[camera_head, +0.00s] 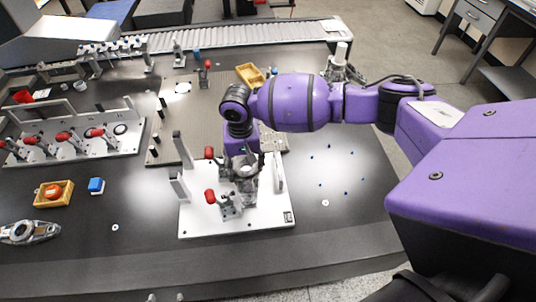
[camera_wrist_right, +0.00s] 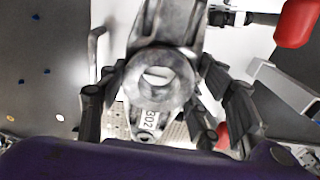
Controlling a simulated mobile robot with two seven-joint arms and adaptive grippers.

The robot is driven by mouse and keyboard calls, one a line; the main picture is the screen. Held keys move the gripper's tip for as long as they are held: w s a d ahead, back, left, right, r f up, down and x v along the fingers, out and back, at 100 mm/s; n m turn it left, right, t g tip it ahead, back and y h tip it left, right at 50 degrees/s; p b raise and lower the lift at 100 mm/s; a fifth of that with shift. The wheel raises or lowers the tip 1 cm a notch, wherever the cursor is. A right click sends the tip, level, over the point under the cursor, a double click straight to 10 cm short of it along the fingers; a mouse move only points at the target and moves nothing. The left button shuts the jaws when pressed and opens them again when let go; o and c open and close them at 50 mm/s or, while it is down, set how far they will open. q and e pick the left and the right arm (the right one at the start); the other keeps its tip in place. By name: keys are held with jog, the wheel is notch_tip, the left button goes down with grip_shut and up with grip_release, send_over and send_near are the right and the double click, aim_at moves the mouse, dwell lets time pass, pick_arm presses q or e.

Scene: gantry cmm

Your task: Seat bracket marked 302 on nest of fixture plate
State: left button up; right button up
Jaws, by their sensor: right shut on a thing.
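The bracket marked 302 (camera_wrist_right: 160,78) is a grey cast part with a round ring; the number shows on its lower end in the right wrist view. My right gripper (camera_head: 246,163) is shut on it, with fingers on both sides of the ring. The bracket (camera_head: 246,180) is above or on the white fixture plate (camera_head: 262,222) in the head view. The nest is hidden under the bracket and gripper, so I cannot tell whether the bracket touches it. Red-handled clamps (camera_head: 210,196) stand on the plate beside the bracket. My left gripper is not in view.
Upright grey posts (camera_head: 179,186) stand at the plate's left edge. Another grey bracket (camera_head: 30,232) lies at the far left. A yellow tray (camera_head: 66,187) and blue block (camera_head: 96,185) lie left. A clamp fixture (camera_head: 88,148) stands behind them. The table right of the plate is mostly clear.

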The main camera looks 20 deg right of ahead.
aim_at(245, 172)
jog(key=shift+w+a+r, duration=0.1)
jog(key=shift+w+a, duration=0.1)
jog(key=shift+a, duration=0.05)
notch_tip(245, 172, down, 2)
jog(key=shift+f+b, duration=0.15)
jog(key=shift+b, duration=0.5)
jog(key=shift+s+f+b, duration=0.1)
jog(key=shift+f+b, duration=0.25)
jog(key=shift+f, duration=0.3)
jog(key=shift+f+b, duration=0.65)
jog(key=shift+f, duration=0.45)
jog(key=shift+f+b, duration=0.4)
jog(key=shift+f, duration=0.1)
jog(key=shift+r, duration=0.2)
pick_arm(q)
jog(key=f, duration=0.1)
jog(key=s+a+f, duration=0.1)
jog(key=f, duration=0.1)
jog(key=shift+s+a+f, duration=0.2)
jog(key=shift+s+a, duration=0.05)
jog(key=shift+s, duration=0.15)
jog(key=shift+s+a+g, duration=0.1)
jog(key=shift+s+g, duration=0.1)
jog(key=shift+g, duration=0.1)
